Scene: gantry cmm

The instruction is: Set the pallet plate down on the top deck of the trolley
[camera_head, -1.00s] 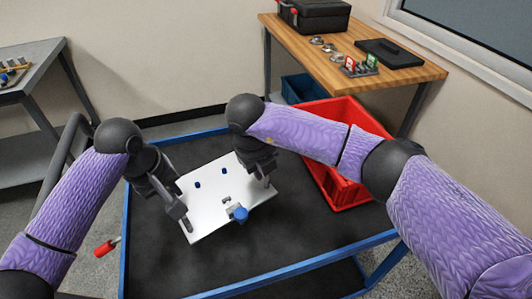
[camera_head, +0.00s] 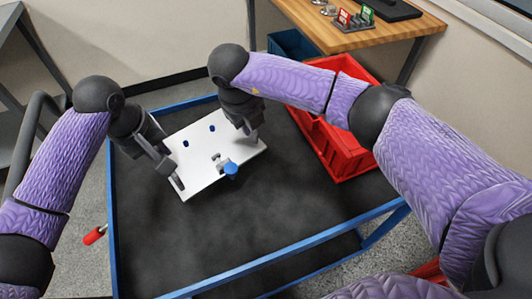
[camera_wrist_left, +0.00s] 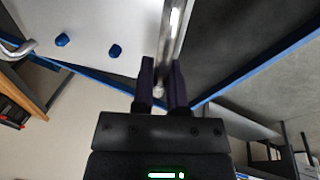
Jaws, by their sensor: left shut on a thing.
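The white pallet plate (camera_head: 203,167) is over the black top deck (camera_head: 270,220) of the blue-edged trolley, toward its back left. It carries two small blue pegs and a blue-knobbed clamp (camera_head: 230,168). Whether its underside touches the deck cannot be told. My left gripper (camera_head: 177,183) is shut on the plate's left-side handle; in the left wrist view the metal bar of the handle (camera_wrist_left: 172,40) runs between the fingers (camera_wrist_left: 161,88). My right gripper (camera_head: 253,134) is at the plate's right edge; its fingers are mostly hidden, so its grip cannot be told.
A red crate (camera_head: 335,150) stands on the trolley's right side, close to my right arm. A wooden bench (camera_head: 400,38) with small items and a blue bin (camera_head: 290,45) are behind. The deck in front of the plate is clear.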

